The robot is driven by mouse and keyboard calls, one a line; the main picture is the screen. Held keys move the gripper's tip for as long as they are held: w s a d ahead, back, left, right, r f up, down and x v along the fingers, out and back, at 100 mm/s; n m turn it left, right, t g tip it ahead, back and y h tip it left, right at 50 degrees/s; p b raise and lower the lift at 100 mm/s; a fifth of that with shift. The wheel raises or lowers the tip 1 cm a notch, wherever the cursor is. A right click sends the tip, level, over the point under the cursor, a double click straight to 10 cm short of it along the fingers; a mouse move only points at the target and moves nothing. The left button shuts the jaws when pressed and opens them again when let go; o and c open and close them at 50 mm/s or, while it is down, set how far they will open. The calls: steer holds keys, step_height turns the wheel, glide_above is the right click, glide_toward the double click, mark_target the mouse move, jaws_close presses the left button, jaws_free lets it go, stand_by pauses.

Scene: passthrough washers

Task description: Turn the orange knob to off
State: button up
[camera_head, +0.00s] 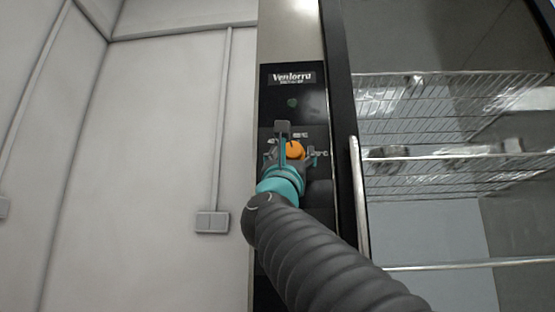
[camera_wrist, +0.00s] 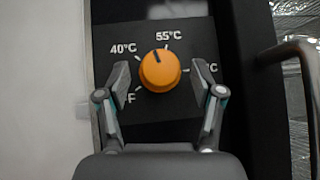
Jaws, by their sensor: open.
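The orange knob (camera_wrist: 160,70) sits on a dark dial plate with white labels. Its dark pointer mark is at the top, leaning slightly left, between the 40°C label and the 55°C label and nearer 55°C. A label ending in "F" at lower left and one ending in "C" at right are partly hidden by my fingers. My gripper (camera_wrist: 163,80) is open, with one finger on each side of the knob and a gap visible on both sides. In the head view the knob (camera_head: 295,150) shows partly behind my gripper (camera_head: 299,146).
The knob is on a black control panel (camera_head: 291,82) marked "Ventorru" with a small green light. To its right is a glass door with a long metal handle (camera_head: 358,200) and wire racks behind. A pale wall with a switch box (camera_head: 212,222) is at left.

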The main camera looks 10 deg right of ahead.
steer(key=shift+w+d+r, duration=0.2)
steer(key=shift+w+r, duration=0.2)
steer(key=shift+a, duration=0.15)
steer(key=c, duration=1)
steer(key=shift+c, duration=0.2)
steer(key=shift+n+y, duration=0.4)
steer(key=shift+n, duration=0.1)
